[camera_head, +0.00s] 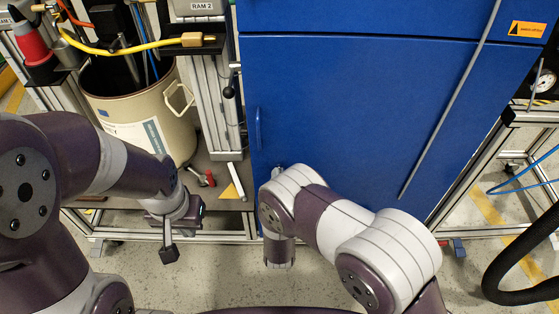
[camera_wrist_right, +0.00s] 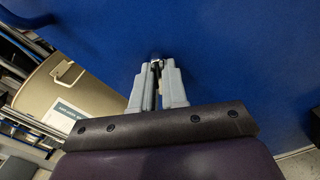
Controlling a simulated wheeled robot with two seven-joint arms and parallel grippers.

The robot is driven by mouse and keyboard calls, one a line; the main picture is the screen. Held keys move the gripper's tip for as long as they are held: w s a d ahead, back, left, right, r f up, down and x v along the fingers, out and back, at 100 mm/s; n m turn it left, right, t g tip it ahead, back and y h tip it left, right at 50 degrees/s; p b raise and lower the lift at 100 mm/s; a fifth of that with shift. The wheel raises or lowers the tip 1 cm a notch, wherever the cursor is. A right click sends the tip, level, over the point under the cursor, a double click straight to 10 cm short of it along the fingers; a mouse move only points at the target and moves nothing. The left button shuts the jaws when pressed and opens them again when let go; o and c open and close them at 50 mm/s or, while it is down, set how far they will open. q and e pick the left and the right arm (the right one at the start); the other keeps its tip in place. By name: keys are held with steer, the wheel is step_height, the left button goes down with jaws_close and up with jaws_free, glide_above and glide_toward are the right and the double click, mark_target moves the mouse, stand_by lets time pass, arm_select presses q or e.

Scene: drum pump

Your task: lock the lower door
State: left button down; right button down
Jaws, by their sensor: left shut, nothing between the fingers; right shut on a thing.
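The blue lower door (camera_head: 345,110) of the cabinet fills the centre of the head view and looks closed. Its blue bar handle (camera_head: 258,128) is near the left edge. My right gripper (camera_wrist_right: 154,68) is at the door face, below the handle, mostly hidden by my wrist in the head view. In the right wrist view its fingers are shut on a small metallic lock part (camera_wrist_right: 155,58) on the door. Only a bit of that part shows, and its turn angle cannot be told. My left gripper (camera_head: 168,254) is shut and empty, hanging left of the cabinet.
A beige drum (camera_head: 145,112) stands left of the cabinet, also in the right wrist view (camera_wrist_right: 50,88). A red-handled valve (camera_head: 205,178) lies on the shelf beside it. A grey rod (camera_head: 450,100) crosses in front of the door's right part. A black hose (camera_head: 515,265) is at right.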

steer(key=n+p, duration=0.1)
steer(key=n, duration=0.3)
steer(key=c, duration=1)
jaws_free()
